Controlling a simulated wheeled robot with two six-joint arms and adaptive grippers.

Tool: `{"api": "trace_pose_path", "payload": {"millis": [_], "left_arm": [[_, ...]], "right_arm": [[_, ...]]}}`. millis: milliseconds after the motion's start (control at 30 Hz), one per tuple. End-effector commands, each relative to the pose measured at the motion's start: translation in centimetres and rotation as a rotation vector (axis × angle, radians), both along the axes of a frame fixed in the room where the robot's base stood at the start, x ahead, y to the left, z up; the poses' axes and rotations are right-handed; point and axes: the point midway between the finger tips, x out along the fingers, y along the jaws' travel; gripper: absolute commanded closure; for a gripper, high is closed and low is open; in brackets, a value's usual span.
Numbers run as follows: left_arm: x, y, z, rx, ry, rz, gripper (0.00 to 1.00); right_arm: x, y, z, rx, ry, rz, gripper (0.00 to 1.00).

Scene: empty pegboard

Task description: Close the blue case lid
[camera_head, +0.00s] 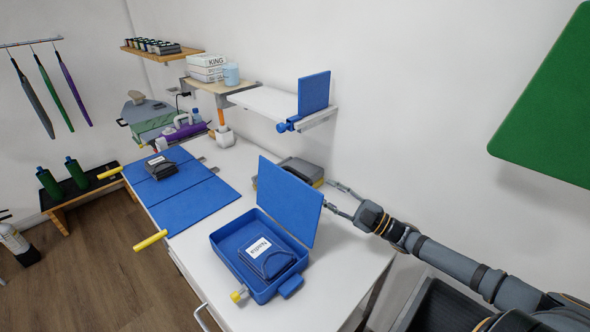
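The blue case (222,262) stands on the near part of the white table. Its blue lid (288,200) is up, tilted back towards the wall. Inside the case lies a dark folded item (270,263) with a white label. My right gripper (327,194) comes in from the right, by the upper right edge of the lid. Its two thin fingers are spread apart, and one tip is close to the lid's edge. I cannot tell whether it touches the lid. My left gripper is not in view.
A grey and yellow device (303,170) sits behind the lid. A blue folding board (195,208) with yellow handles lies further left on the table (330,290). A white shelf (268,103) and a green panel (550,100) are on the wall. The table's front right is clear.

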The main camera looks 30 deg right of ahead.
Motion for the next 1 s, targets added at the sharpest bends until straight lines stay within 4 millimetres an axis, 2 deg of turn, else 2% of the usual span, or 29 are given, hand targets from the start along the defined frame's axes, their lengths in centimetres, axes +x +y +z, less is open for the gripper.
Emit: {"api": "trace_pose_path", "payload": {"millis": [100,200,267,400,500,633,833,1000], "left_arm": [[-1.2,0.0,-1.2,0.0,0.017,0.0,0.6],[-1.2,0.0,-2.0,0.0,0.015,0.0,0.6],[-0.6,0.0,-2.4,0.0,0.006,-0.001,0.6],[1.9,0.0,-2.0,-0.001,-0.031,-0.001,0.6],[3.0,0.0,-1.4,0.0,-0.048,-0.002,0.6],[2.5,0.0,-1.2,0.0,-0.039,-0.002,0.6],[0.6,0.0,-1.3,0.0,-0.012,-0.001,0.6],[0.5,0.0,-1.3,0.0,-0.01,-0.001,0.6]], "right_arm": [[1.2,0.9,0.1,0.003,-0.007,0.002,0.63],[2.9,1.9,0.7,0.004,-0.009,0.0,0.63],[3.9,2.6,1.1,0.005,-0.01,-0.001,0.63],[5.7,3.7,2.0,0.005,-0.008,-0.002,0.63],[6.8,4.4,2.6,0.006,-0.006,-0.003,0.63],[7.7,5.0,2.8,0.005,-0.004,-0.002,0.63],[8.3,5.4,2.8,0.001,-0.001,-0.001,0.63],[8.2,5.4,2.7,0.001,-0.001,-0.001,0.63]]}}
